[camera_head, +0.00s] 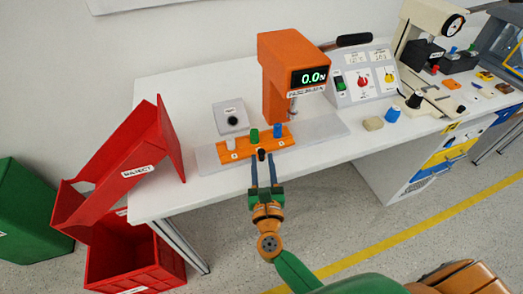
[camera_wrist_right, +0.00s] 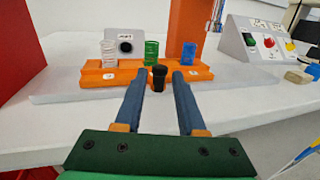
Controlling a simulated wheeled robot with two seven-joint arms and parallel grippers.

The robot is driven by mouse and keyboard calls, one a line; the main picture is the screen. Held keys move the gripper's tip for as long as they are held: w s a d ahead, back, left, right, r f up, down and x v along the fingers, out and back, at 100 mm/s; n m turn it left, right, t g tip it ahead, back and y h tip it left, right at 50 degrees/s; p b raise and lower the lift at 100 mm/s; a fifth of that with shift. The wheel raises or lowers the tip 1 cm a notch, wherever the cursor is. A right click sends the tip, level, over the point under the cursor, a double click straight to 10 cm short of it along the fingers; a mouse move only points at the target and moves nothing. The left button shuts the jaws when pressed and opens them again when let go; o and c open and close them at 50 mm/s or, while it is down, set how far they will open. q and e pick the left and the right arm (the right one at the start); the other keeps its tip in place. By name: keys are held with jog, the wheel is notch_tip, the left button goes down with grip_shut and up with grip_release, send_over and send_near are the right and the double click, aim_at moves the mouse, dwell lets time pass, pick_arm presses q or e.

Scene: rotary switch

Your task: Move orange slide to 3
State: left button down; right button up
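The orange slide (camera_head: 228,157) is a low bar on a light plate on the white table, below the orange press. It carries a white cylinder (camera_head: 230,142), a green cylinder (camera_head: 254,135) and a blue cylinder (camera_head: 278,130). A black knob (camera_head: 261,154) sticks out at its front middle; the knob (camera_wrist_right: 159,78) also shows in the right wrist view. My right gripper (camera_head: 263,161) is open, its two blue fingers pointing at the slide. The fingertips lie on either side of the knob, with visible gaps. My left gripper is not in view.
The orange press (camera_head: 288,60) reads 0.0 above the plate. A grey box with a black button (camera_head: 231,117) stands behind the slide. Red bins (camera_head: 120,170) stand left of the table. A control panel (camera_head: 362,75) and small parts are at the right.

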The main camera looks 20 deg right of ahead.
aim_at(262, 156)
jog(key=x, duration=0.4)
jog(key=shift+s, duration=0.15)
grip_shut()
dwell(1.1)
